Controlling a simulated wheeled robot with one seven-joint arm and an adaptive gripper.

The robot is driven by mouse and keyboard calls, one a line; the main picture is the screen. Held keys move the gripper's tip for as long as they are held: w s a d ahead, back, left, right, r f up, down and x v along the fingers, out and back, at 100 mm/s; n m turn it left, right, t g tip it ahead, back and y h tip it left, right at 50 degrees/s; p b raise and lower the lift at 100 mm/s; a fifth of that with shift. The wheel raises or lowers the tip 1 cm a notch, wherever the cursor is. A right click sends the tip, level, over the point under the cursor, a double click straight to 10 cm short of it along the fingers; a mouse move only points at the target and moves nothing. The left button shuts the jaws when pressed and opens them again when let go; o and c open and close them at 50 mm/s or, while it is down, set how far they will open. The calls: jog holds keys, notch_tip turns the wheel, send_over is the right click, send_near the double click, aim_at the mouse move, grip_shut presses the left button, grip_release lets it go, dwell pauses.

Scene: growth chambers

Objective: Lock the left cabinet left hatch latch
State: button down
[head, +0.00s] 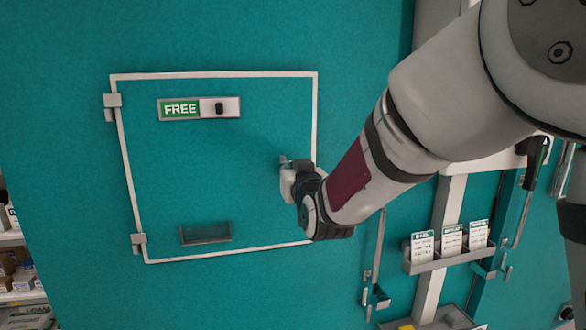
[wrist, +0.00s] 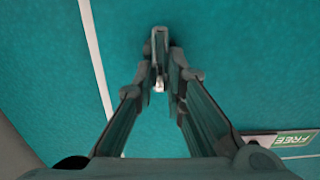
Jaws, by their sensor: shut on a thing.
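The left hatch (head: 215,165) is a teal panel with a white outline, flush in the teal cabinet front, with hinges on its left side. Its latch (head: 285,161) is a small grey piece at the right edge of the outline, mostly hidden by my gripper (head: 288,182). In the wrist view my gripper (wrist: 160,75) has its fingers closed together on the latch (wrist: 159,38), whose grey upper end shows between and beyond the fingertips. The latch's exact turn cannot be told in the head view. A green FREE sign (head: 180,109) with a dark slider is on the hatch.
A grey recessed pull (head: 206,233) is low on the hatch. To the right are a card holder (head: 450,258) and vertical door handles (head: 377,250). Shelves with small boxes (head: 18,275) stand at the lower left. My arm covers the upper right.

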jog(key=shift+w+d+m, duration=0.1)
jog(key=shift+m, duration=0.2)
jog(key=m+b, duration=0.5)
jog(key=b, duration=0.1)
jog(key=d+f+m+b, duration=0.1)
jog(key=m+b, duration=1.1)
jog(key=shift+w+d+f, duration=0.15)
jog(key=shift+f, duration=0.2)
jog(key=shift+m+b, duration=0.3)
jog(key=shift+b, duration=0.05)
jog(key=c, duration=1.6)
grip_release()
jog(key=shift+c, duration=0.2)
